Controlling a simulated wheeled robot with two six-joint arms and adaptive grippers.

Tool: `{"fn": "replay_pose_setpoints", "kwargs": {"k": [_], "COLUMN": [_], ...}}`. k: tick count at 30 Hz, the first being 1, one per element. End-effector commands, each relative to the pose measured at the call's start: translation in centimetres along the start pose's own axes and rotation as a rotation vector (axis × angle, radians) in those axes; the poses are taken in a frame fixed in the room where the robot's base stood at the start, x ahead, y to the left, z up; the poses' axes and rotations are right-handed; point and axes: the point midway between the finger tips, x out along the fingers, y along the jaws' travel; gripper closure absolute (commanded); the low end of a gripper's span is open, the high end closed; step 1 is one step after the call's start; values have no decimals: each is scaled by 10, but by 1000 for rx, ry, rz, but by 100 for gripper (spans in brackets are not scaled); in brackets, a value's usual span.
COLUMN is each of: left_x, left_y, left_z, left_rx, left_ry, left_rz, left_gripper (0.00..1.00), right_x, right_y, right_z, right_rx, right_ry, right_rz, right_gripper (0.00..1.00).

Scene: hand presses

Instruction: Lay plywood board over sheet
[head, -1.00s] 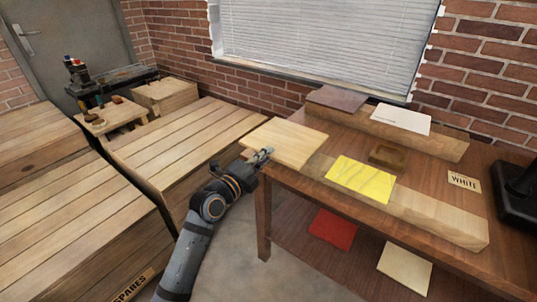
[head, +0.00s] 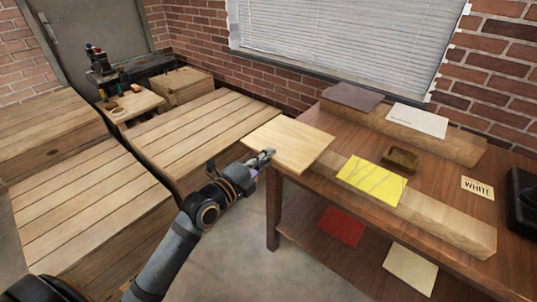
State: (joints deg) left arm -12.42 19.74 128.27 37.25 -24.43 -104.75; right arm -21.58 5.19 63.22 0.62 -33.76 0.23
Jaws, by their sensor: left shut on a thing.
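My left gripper (head: 262,160) is shut on the near left edge of a pale plywood board (head: 291,143). The board is held flat at the left end of the brown table (head: 311,183), close to the long wooden beam on it. A yellow sheet (head: 372,181) lies on the front beam, to the right of the board and apart from it. A white sheet (head: 418,120) and a dark grey-brown board (head: 352,97) lie on the rear beam. My right gripper is not in view.
A small wooden block (head: 401,160) stands between the beams. A "WHITE" label (head: 477,188) and a black base (head: 524,205) are at the right. Red (head: 341,227) and cream (head: 410,268) sheets lie on the lower shelf. Wooden crates (head: 90,215) fill the left.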

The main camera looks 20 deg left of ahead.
Motion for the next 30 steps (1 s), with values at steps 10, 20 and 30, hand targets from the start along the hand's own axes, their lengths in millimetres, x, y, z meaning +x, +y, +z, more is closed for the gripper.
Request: {"fn": "replay_pose_setpoints", "kwargs": {"k": [10,20,30], "left_x": [-48,-91,-137], "left_y": [-7,-8,-6], "left_z": [0,-1,0], "left_rx": [2,0,0], "left_ry": [2,4,2], "left_rz": [7,5,3], "left_gripper": [100,100,100], "right_x": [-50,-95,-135], "right_y": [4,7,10], "right_z": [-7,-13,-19], "right_rx": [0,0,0], "right_ry": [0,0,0], "right_rz": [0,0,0], "right_gripper": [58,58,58]}}
